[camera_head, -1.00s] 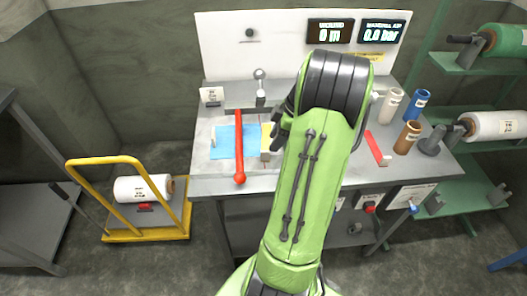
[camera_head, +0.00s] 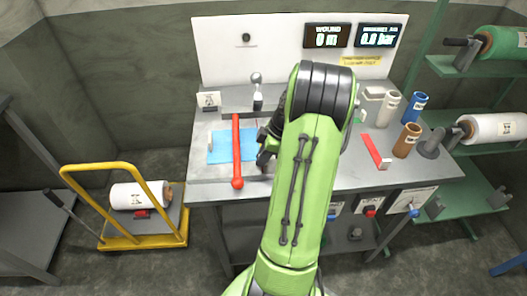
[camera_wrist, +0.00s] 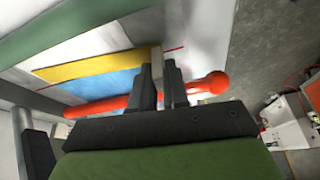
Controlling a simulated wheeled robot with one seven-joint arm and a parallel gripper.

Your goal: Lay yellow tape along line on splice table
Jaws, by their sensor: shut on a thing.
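The yellow tape (camera_wrist: 95,66) shows in the wrist view as a flat strip alongside the blue sheet (camera_wrist: 112,84), with a small beige end block (camera_wrist: 156,62) at its right end. My gripper (camera_wrist: 160,82) is shut on this end block. In the head view my gripper (camera_head: 266,153) is low over the splice table (camera_head: 215,176), right of the blue sheet (camera_head: 222,147), and my arm hides the tape. A thin red line (camera_wrist: 174,49) shows beyond the end block in the wrist view; most of the line is hidden.
A red bar with a ball end (camera_head: 237,152) crosses over the blue sheet, close left of my gripper. A red strip (camera_head: 373,150) and white, blue and brown cylinders (camera_head: 407,140) stand at the table's right. A yellow trolley (camera_head: 150,238) is at left.

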